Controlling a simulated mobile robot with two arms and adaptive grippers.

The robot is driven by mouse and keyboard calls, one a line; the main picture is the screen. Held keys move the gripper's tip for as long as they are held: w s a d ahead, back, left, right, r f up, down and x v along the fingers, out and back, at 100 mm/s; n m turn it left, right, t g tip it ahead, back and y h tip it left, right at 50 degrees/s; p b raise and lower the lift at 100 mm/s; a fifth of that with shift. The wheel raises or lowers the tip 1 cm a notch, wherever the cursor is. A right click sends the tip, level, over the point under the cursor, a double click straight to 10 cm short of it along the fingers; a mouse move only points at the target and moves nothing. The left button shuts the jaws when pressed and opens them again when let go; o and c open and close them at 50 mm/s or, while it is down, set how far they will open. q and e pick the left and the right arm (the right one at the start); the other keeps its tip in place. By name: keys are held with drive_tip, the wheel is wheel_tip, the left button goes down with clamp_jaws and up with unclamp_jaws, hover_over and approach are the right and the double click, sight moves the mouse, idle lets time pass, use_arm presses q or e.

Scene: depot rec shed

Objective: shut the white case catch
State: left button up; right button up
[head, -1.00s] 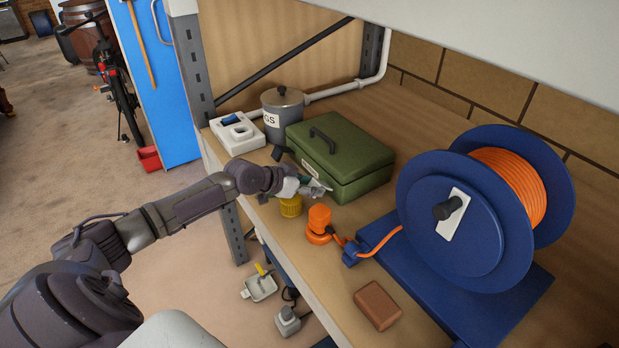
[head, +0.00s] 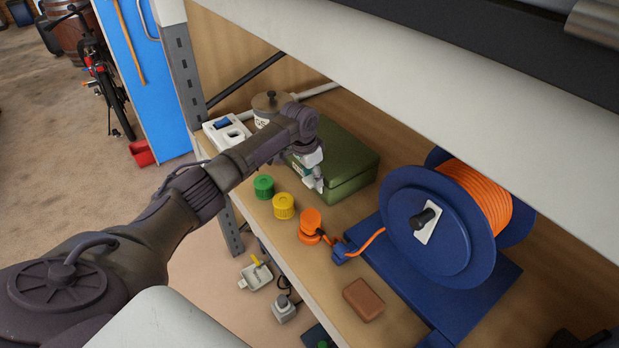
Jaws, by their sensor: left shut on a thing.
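The green case (head: 352,170) sits on the shelf board, its lid down. My left gripper (head: 318,184) is at the case's front face, pointing down, with its fingers shut at the spot of the white catch. The gripper and wrist cover the catch, so its position cannot be made out. My left arm crosses in front of the case's left part and hides its handle. My right gripper is not in view.
Green (head: 263,187) and yellow (head: 283,206) caps and an orange knob-like piece (head: 309,224) stand near the shelf's front edge. A blue cable reel (head: 425,225) and brown block (head: 363,299) lie right. A white upper shelf (head: 420,85) hangs overhead.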

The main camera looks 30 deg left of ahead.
sight(310, 180)
use_arm(q)
drive_tip(key=shift+w+r+g, duration=0.1)
drive_tip(key=shift+w+g, duration=0.1)
drive_tip(key=shift+g, duration=0.2)
drive_tip(key=o, duration=1.1)
drive_tip(key=shift+d, duration=0.1)
drive_tip(key=shift+o, duration=0.2)
wheel_tip(310, 180, up, 12)
drive_tip(key=s, duration=0.1)
drive_tip(key=shift+a, duration=0.3)
drive_tip(key=shift+s, duration=0.15)
